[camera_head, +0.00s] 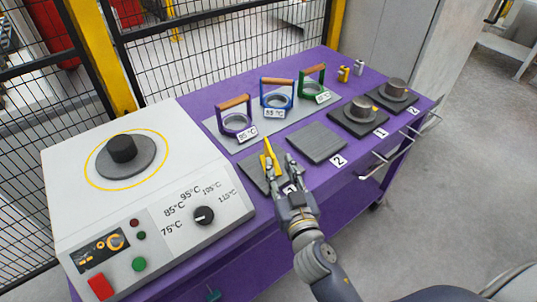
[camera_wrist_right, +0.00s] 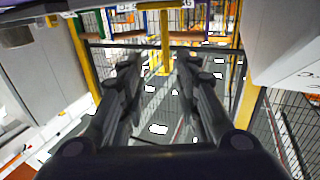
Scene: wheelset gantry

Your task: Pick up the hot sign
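A narrow yellow piece (camera_head: 270,158), which looks like the hot sign seen nearly edge-on, stands over the dark square pad (camera_head: 249,164) nearest the white heater. My right gripper (camera_head: 280,166) is above that pad, right beside the yellow piece, and partly covers the pad and its number label. In the right wrist view the two fingers (camera_wrist_right: 158,68) are apart, with a gap between them. I cannot tell whether the yellow piece touches a finger. The sign's face and lettering are not readable. My left gripper is not in view.
The purple table (camera_head: 196,104) holds the white heater (camera_head: 150,180), three handled rings on a grey plate (camera_head: 262,127), an empty pad (camera_head: 317,143), two pads with metal cylinders (camera_head: 364,108) and small yellow and silver pieces (camera_head: 344,73). A mesh fence (camera_head: 215,45) stands behind.

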